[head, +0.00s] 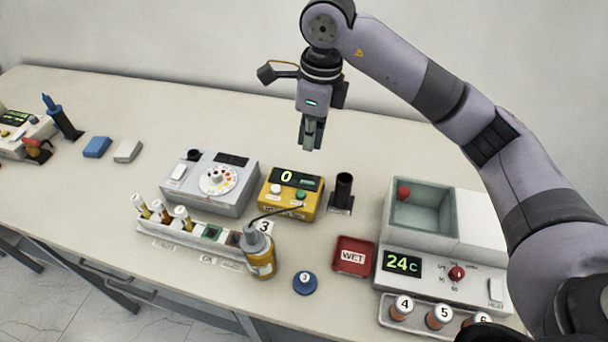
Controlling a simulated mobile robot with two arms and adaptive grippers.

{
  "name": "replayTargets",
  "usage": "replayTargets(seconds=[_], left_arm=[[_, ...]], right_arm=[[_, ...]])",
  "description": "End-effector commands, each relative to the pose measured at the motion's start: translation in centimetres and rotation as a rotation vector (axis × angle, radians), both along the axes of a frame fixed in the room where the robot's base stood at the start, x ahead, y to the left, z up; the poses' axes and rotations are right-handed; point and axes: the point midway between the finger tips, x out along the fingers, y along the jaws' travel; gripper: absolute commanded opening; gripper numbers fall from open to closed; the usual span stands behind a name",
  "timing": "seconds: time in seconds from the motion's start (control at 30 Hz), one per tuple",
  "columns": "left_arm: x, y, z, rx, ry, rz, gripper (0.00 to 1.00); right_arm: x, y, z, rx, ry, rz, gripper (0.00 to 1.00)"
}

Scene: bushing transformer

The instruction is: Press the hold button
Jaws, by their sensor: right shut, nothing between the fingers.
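A yellow box (268,207) with a dark display reading 0 stands mid-bench. On its top are a white button (276,188) and a green button (300,195). Their labels are too small to read, so I cannot tell which one is the hold button. My right gripper (311,146) points down, shut and empty, in the air above and behind the yellow box. It appears apart from everything. My left gripper is not in view.
A grey dial box (236,195) stands left of the yellow box, a black holder (342,193) right of it. In front are an amber bottle (260,254) with a long spout, a rack of vials (205,239) and a red WET tray (353,257). A heater bath (455,267) stands right.

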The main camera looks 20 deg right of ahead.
Motion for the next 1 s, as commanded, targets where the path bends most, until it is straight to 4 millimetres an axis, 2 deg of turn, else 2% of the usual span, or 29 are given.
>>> replayTargets(seconds=[0.17, 0.5, 0.7, 0.83, 1.0], left_arm=[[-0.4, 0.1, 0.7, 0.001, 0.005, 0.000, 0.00], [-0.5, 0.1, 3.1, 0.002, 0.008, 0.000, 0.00], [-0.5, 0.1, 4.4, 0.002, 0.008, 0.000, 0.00], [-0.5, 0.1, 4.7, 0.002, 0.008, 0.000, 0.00], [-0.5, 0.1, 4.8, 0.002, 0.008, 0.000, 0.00]], right_arm=[[0.0, 0.1, -1.8, -0.001, 0.006, 0.000, 0.00], [0.3, 0.8, -8.8, -0.001, 0.008, 0.000, 0.00], [0.6, 1.1, -12.0, 0.000, 0.004, 0.000, 0.00], [0.7, 1.1, -13.2, 0.000, 0.001, 0.000, 0.00], [0.7, 1.1, -13.8, -0.002, 0.001, 0.000, 0.00]])
